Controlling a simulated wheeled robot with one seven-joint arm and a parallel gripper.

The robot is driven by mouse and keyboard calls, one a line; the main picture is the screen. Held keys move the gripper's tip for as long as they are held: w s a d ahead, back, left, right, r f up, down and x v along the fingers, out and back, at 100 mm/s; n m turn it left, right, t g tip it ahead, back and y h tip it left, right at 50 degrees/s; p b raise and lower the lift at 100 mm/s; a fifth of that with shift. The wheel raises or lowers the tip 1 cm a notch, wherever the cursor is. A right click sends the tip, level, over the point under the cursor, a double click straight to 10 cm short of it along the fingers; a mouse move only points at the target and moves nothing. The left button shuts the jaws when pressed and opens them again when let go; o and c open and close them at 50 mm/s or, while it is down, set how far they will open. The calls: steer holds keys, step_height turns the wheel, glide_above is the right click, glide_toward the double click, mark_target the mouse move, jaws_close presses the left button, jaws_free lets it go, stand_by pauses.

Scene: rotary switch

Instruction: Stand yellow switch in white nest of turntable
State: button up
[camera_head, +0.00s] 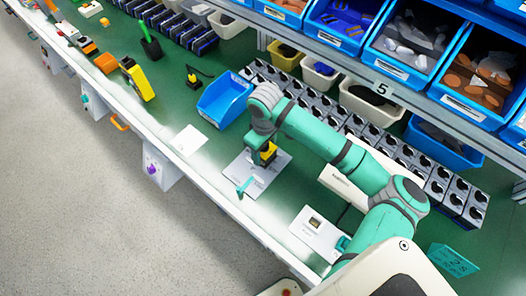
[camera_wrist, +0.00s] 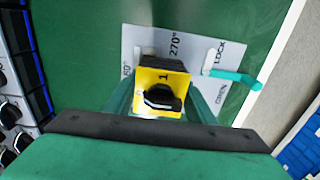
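The yellow switch (camera_wrist: 160,78) has a black knob and a "1" on its face. It also shows in the head view (camera_head: 268,152), over the light turntable plate (camera_head: 272,178). My gripper (camera_wrist: 160,104) has its green fingers on both sides of the switch and appears shut on it. In the head view my gripper (camera_head: 264,146) points down at the plate. The plate, in the wrist view (camera_wrist: 205,45), carries "270°", "LOCK" and "OPEN" marks and a teal lever (camera_wrist: 232,76).
A blue bin (camera_head: 224,100) stands behind the plate on the green bench. Racks of black-knobbed switches (camera_head: 400,150) line the back. A white fixture (camera_head: 318,232) lies to the right and a white sheet (camera_head: 188,140) to the left. The bench edge is close in front.

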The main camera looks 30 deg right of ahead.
steer(key=shift+r, duration=0.1)
steer(key=shift+r, duration=2.9)
